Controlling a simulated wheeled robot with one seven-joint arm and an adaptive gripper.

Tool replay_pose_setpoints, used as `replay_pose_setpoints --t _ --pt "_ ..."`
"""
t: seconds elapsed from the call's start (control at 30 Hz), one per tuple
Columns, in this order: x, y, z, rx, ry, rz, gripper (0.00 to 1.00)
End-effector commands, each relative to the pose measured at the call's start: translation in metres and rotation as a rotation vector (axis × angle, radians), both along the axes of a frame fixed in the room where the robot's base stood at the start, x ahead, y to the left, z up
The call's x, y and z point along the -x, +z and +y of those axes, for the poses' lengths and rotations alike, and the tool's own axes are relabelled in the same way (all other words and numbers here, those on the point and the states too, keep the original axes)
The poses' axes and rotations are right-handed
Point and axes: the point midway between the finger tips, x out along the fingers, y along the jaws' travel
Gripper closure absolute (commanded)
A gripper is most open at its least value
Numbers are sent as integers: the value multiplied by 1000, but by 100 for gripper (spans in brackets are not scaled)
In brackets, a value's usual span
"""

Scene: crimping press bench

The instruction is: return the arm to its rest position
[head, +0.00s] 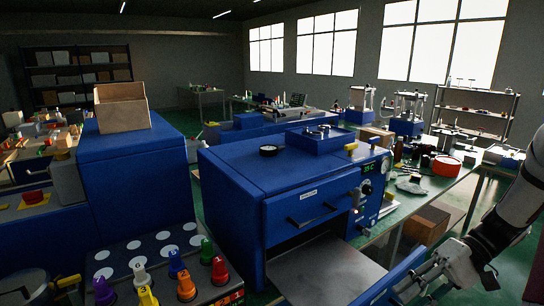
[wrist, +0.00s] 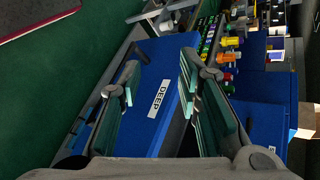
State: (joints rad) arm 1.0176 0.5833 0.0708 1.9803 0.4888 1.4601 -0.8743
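My gripper (head: 408,284) is at the lower right of the head view, beside the blue edge (head: 392,276) of a lowered panel at the front of the blue oven-like machine. In the wrist view my gripper (wrist: 158,80) has its two fingers wide apart with nothing held between them. Behind the gap lies a blue panel (wrist: 172,68) with a white label (wrist: 158,98) reading "DEEP". I cannot tell whether a finger touches the panel. My arm (head: 515,205) reaches in from the right edge of the head view.
The blue machine (head: 255,185) has a green display and a front handle (head: 313,212). A flat grey surface (head: 330,270) extends from its open front. Coloured numbered pegs (head: 178,262) stand at lower left.

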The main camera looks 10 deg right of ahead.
Motion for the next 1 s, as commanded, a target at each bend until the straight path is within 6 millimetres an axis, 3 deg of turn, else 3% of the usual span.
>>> replay_pose_setpoints --t 0.2,0.5,1.0 --pt "-3 44 49 256 128 50 69" --pt "13 91 108 591 217 9 69" --pt "60 141 173 983 191 -335 69"
